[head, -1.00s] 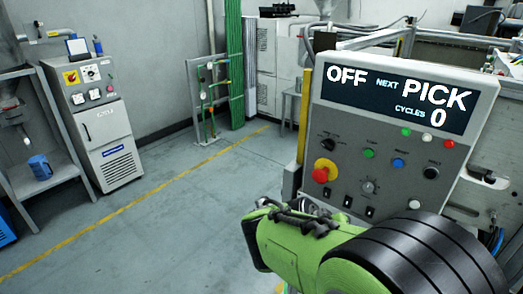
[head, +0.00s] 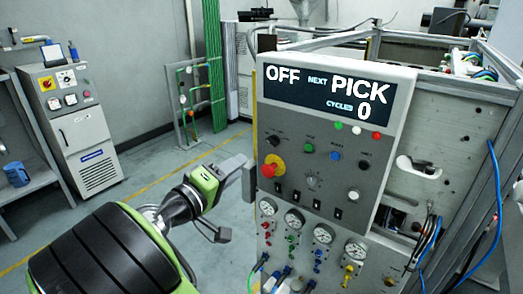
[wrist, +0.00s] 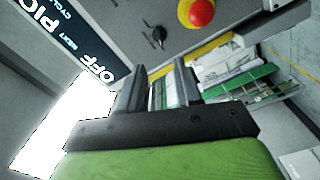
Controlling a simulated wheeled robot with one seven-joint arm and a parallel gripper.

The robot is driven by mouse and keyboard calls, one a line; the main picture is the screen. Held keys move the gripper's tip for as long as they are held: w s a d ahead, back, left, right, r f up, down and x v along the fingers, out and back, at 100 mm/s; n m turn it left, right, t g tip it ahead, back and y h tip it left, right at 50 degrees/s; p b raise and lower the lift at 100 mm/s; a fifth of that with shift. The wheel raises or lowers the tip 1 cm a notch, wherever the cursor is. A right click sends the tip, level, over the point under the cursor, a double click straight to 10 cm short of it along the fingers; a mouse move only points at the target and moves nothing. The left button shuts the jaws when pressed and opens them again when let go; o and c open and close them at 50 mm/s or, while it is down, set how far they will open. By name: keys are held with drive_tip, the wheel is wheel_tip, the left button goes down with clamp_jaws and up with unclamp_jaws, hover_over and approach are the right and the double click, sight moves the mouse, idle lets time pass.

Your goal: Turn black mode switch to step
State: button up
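The grey control panel (head: 330,150) has a screen (head: 326,93) reading OFF, NEXT PICK, CYCLES 0. A black knob (head: 273,140), likely the mode switch, sits at the panel's upper left, above the red emergency button (head: 270,168). In the wrist view this black knob (wrist: 157,38) lies beyond my fingertips, with the red button (wrist: 201,12) to its right. My gripper (head: 244,172) is at the panel's left edge, lower than the knob. In the wrist view my gripper (wrist: 158,66) has its fingers apart with nothing between them, clear of the knob.
Another black knob (head: 364,164) is at the panel's right. Green and blue buttons, a grey dial (head: 312,181) and small black switches crowd the panel. Gauges (head: 293,220) and hoses sit below. A grey cabinet (head: 75,125) stands far left; the floor between is open.

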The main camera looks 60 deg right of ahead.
sight(271, 143)
drive_tip(key=d, duration=0.4)
drive_tip(key=s+d, duration=0.1)
drive_tip(key=d, duration=0.3)
drive_tip(key=s+d, duration=0.1)
drive_tip(key=d, duration=0.3)
clamp_jaws()
